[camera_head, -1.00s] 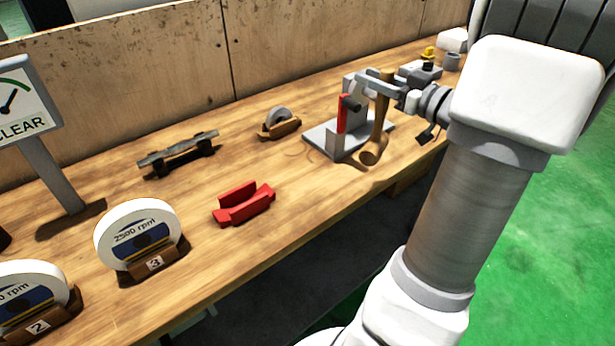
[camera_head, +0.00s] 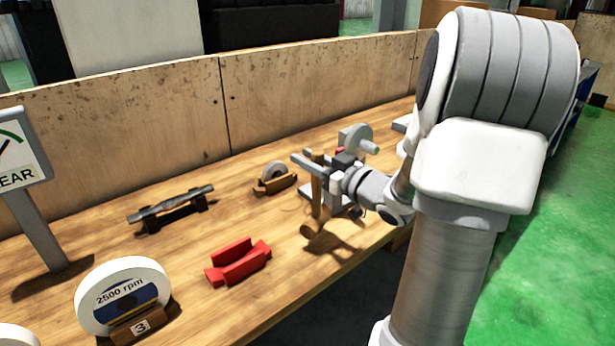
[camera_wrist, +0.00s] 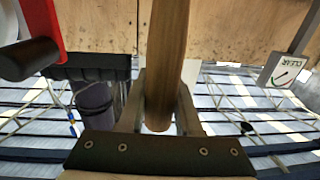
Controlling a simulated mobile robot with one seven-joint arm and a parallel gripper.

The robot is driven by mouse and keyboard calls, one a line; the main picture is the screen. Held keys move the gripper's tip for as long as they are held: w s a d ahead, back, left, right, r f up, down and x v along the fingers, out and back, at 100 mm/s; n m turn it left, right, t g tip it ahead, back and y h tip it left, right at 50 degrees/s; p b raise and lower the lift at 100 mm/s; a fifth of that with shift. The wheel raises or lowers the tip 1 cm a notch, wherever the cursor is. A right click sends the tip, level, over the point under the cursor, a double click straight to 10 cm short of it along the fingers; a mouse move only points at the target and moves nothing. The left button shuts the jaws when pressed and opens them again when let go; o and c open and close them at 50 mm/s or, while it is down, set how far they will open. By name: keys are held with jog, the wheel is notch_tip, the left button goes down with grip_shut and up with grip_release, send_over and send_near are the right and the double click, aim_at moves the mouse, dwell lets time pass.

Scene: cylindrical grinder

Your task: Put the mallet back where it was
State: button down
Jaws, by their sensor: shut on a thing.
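My gripper (camera_head: 317,163) is shut on the upper part of the wooden mallet (camera_head: 316,190). The mallet hangs upright over the table, its handle up and its brown head down near the tabletop. In the head view it is in front of the left edge of the grey machine. A shadow lies beside the head; whether the head touches the wood is not clear. In the wrist view the mallet's handle (camera_wrist: 166,50) runs between the two fingers. The mallet's head is not visible there.
The grey machine (camera_head: 356,136) stands close behind my gripper. A red cradle (camera_head: 238,262), a wheel in a wooden holder (camera_head: 273,178) and a bar on dark stands (camera_head: 172,208) lie to the left. A white wheel marked 3 (camera_head: 123,290) stands front left. Bare wood (camera_head: 215,310) shows between them.

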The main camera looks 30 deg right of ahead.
jog(key=shift+f+b, duration=0.5)
jog(key=shift+f, duration=1.5)
jog(key=shift+f, duration=0.15)
jog(key=c, duration=0.6)
grip_release()
jog(key=shift+r, duration=0.2)
jog(key=p+v, duration=0.1)
jog(key=v, duration=1.1)
